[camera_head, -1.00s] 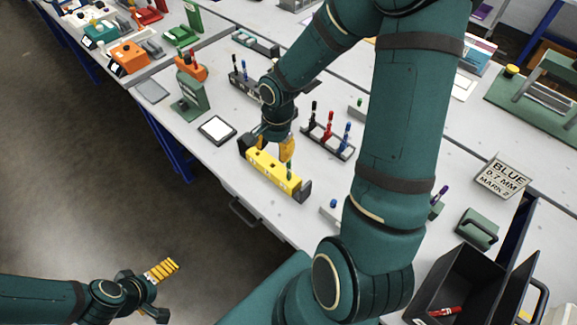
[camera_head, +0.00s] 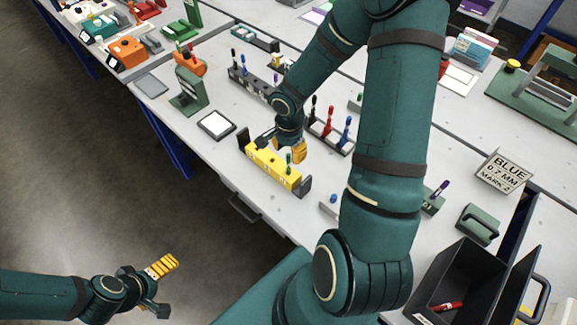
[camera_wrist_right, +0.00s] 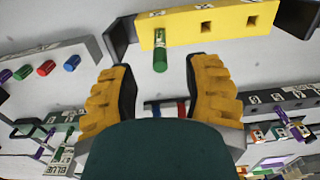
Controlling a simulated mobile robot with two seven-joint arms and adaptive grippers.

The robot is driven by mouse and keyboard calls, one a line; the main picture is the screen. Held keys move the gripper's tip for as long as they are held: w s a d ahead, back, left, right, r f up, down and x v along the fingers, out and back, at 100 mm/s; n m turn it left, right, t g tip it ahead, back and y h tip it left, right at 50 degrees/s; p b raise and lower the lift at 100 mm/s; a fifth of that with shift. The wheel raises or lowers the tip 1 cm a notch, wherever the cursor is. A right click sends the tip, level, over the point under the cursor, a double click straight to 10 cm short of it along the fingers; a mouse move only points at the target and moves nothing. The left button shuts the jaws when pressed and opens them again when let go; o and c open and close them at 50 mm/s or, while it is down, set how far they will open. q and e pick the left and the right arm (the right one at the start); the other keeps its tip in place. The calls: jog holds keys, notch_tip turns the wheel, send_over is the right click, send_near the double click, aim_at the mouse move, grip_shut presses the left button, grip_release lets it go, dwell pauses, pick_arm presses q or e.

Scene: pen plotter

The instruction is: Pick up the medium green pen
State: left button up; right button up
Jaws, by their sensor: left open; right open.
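The green pen (camera_head: 288,164) stands in the end slot of the yellow holder (camera_head: 268,166), at the holder's right end in the head view. In the right wrist view the green pen (camera_wrist_right: 160,58) points toward me from the yellow holder (camera_wrist_right: 225,22). My right gripper (camera_head: 293,148) hovers just behind the holder. Its open yellow fingers (camera_wrist_right: 166,78) flank the line of the pen in the wrist view, with a gap on both sides. I cannot tell the exact depth between them. My left gripper (camera_head: 160,287) is open and empty, low over the floor at the left.
A rack with black, red and blue pens (camera_head: 329,133) stands just behind my right gripper. A dark pen rack (camera_head: 251,84) lies farther back. A white-topped pad (camera_head: 216,124) is left of the holder. A black bin (camera_head: 462,278) holds a red pen at the lower right.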

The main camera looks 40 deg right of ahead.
aim_at(288, 155)
jog(key=shift+a+f, duration=0.1)
jog(key=shift+f, duration=2.05)
jog(key=shift+o, duration=0.2)
grip_shut()
